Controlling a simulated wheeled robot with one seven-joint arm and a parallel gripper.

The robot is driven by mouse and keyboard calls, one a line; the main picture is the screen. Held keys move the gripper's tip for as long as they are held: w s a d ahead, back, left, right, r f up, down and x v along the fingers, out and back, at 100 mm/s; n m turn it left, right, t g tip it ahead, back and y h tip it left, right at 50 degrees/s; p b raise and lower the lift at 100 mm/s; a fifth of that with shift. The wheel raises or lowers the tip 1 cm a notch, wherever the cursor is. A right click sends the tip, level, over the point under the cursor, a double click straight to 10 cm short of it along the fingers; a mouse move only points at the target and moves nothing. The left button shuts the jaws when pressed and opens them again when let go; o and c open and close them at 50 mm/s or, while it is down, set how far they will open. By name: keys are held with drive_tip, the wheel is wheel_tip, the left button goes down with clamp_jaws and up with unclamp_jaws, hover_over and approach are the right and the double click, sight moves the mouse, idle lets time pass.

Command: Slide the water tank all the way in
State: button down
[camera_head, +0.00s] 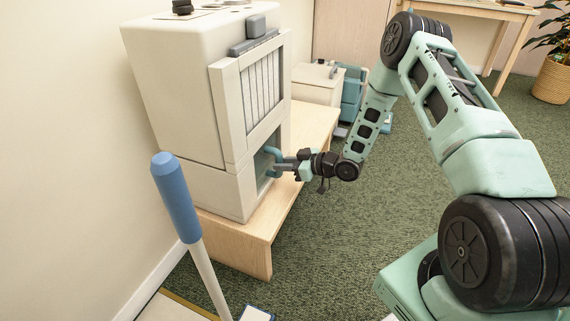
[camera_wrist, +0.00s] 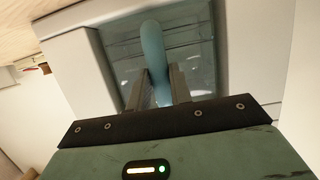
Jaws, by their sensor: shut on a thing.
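The water tank (camera_head: 262,165) is a translucent blue-green box in the lower front opening of a cream appliance (camera_head: 190,90), which looks like a dehumidifier. In the wrist view the tank (camera_wrist: 192,50) sits within the pale frame of the opening. Its blue handle (camera_head: 273,153) projects from the front and shows as a rounded bar in the wrist view (camera_wrist: 153,50). My gripper (camera_head: 282,163) is shut on the handle, with one finger on each side (camera_wrist: 158,88). How deep the tank sits is hard to tell.
The appliance stands on a low wooden bench (camera_head: 256,235) against the wall. A blue-gripped pole (camera_head: 176,195) leans in front at left. A white cabinet (camera_head: 318,85) and a teal item (camera_head: 352,92) stand behind. Green carpet (camera_head: 340,240) is open to the right.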

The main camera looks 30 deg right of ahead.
drive_tip(key=c, duration=1.2)
unclamp_jaws()
